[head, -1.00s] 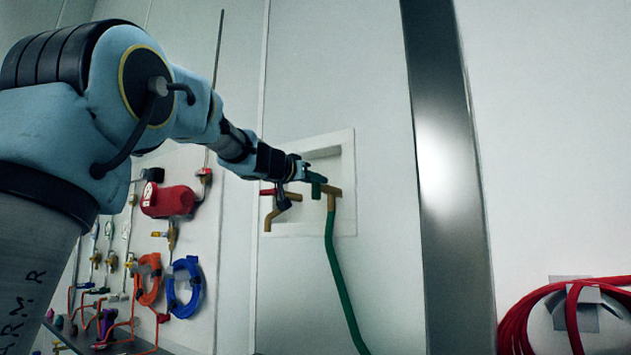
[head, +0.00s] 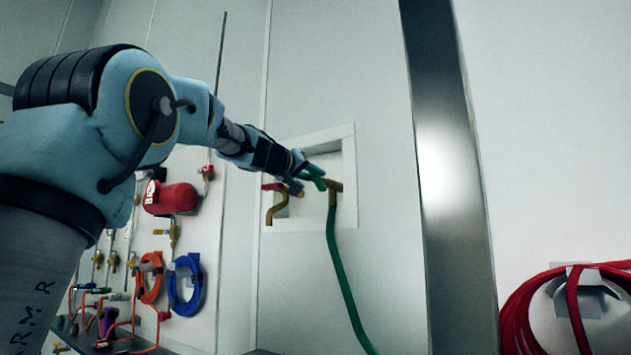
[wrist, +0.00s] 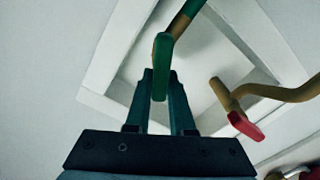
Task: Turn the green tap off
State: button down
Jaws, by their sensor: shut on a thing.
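The green tap's handle (head: 318,183) is at the wall recess, on a brass body (head: 334,188) with a green hose (head: 341,270) hanging from it. My gripper (head: 309,176) is at the handle from the left. In the wrist view the green handle (wrist: 163,62) runs down to the fingertips of my gripper (wrist: 160,82), which are closed on its near end. The handle's far end meets the brass part at the top. In the head view my gripper partly hides the handle, which slants up to the left.
A second tap with a red handle (wrist: 245,126) and brass spout (head: 274,209) sits close by on the left in the same recess (head: 350,205). A steel pillar (head: 448,180) and a coiled red hose (head: 525,318) are to the right.

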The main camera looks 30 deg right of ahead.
jog(key=n, duration=0.2)
jog(key=n+b, duration=0.1)
jog(key=n, duration=0.3)
jog(key=shift+w+a+f, duration=0.25)
jog(key=shift+w+f, duration=0.1)
jog(key=shift+f, duration=0.05)
jog(key=n, duration=0.5)
jog(key=shift+w+f+n+b, duration=0.1)
jog(key=shift+f+n+b, duration=0.25)
jog(key=shift+n, duration=0.05)
jog(key=c, duration=0.8)
grip_release()
jog(key=shift+b+v, duration=2.25)
jog(key=shift+v, duration=3.2)
